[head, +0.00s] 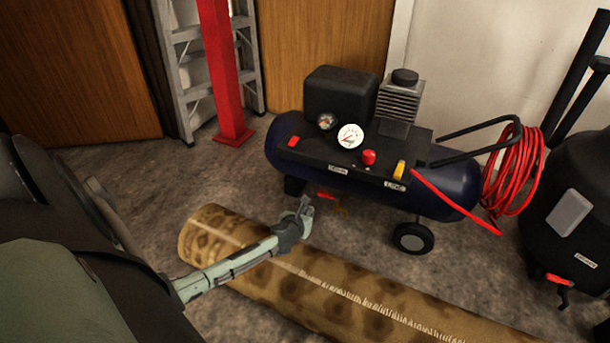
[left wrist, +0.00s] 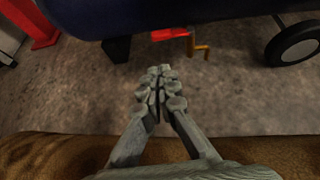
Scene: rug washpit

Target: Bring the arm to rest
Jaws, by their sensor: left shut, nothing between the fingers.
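My left gripper (head: 305,210) reaches in from the left in the head view, above a rolled brown patterned rug (head: 350,295) on the floor. Its fingers are shut and empty. The left wrist view shows the closed fingertips (left wrist: 160,85) over bare floor, between the rug (left wrist: 50,150) and the compressor. The dark blue air compressor (head: 450,203) stands just beyond the gripper, with gauges, a red knob and a yellow part on top. A red-handled drain valve (left wrist: 170,34) hangs under its tank, apart from my fingers. My right gripper is not in view.
A red post (head: 220,70) and a grey ladder (head: 183,75) stand behind at the left, by wooden doors. A red hose coil (head: 515,172) hangs on the compressor's handle. A black tank-like machine (head: 575,190) is at the right.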

